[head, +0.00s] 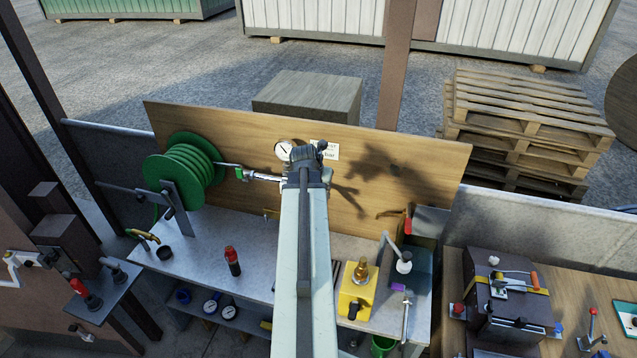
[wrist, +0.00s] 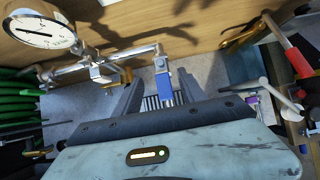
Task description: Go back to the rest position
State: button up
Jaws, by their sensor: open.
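My arm stretches from the bottom of the head view toward the wooden backboard, and the dark end of my gripper (head: 308,153) is in front of the board. In the wrist view the two grey fingers of my gripper (wrist: 158,85) stand apart, with a gap between them. A metal pipe (wrist: 128,57) with a blue lever (wrist: 163,87) shows just beyond the fingers. The lever appears between the fingers or near the right one; I cannot tell whether they touch. No held object shows.
The wooden backboard (head: 415,165) rises behind the workbench (head: 203,240). A pressure gauge (head: 284,150) and a green hose reel (head: 185,165) stand to the left.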

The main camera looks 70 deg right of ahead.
dwell(0.3)
jog(key=w+a+f+n+t+y+b, duration=0.1)
jog(key=w+a+f+n+t+b, duration=0.15)
jog(key=w+a+f+b, duration=0.8)
jog(key=w+a+f+n+t+y+b, duration=0.1)
jog(key=w+a+f+n+b, duration=0.15)
jog(key=w+a, duration=1.45)
jog(key=w+a+f+m+y+b, duration=0.1)
jog(key=w+a+f+b, duration=0.25)
jog(key=a, duration=0.55)
jog(key=w+a+f+m+y+b, duration=0.15)
jog(key=w+a+f, duration=0.25)
jog(key=a, duration=0.6)
jog(key=s+a+f+m+g+y+b, duration=0.1)
jog(key=a+f+m+b, duration=0.1)
jog(key=a, duration=0.4)
jog(key=s+a+f+m+g+b, duration=0.1)
jog(key=a+f+m, duration=0.15)
jog(key=a, duration=0.35)
jog(key=s+a+m+g+y, duration=0.1)
jog(key=s+a+m, duration=0.3)
jog(key=m, duration=1.3)
jog(key=s+g, duration=0.1)
jog(key=s, duration=0.2)
jog(key=shift+a+f+m, duration=0.2)
jog(key=shift+a+m, duration=0.1)
jog(key=shift+a, duration=0.05)
